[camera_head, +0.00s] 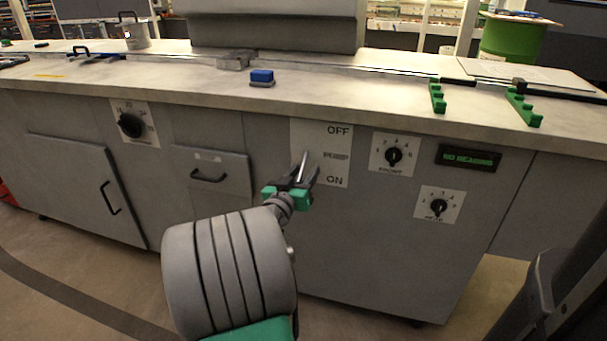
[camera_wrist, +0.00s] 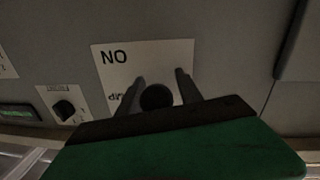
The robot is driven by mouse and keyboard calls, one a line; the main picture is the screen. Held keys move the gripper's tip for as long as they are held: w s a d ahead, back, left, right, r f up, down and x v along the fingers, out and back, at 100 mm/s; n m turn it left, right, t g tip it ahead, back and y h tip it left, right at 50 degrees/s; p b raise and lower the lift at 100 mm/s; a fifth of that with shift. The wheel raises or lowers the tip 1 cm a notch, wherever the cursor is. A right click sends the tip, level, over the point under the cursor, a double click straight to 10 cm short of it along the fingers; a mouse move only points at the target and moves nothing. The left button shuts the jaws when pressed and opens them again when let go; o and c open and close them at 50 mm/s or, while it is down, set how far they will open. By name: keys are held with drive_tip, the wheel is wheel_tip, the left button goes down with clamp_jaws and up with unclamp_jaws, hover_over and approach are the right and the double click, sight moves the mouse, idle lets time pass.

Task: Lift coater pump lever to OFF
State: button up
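The pump panel (camera_head: 337,160) is a white plate marked OFF at the top, PUMP in the middle and ON at the bottom. The lever (camera_head: 303,166) shows as a light rod at the plate's lower left, partly hidden by my gripper (camera_head: 297,180). In the wrist view the panel (camera_wrist: 122,62) appears upside down. A round dark knob (camera_wrist: 156,97), seemingly the lever's end, sits between the two fingers of my gripper (camera_wrist: 161,80). The fingers are apart, with a gap visible on the right side of the knob. Contact on the left side is unclear.
Rotary dials (camera_head: 394,154) and a green-lit display (camera_head: 468,158) are right of the panel. A drawer handle (camera_head: 208,176) is to the left. The counter (camera_head: 330,98) above carries a blue block (camera_head: 262,76) and green brackets (camera_head: 437,96).

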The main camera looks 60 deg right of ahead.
clamp_jaws()
idle(1.2)
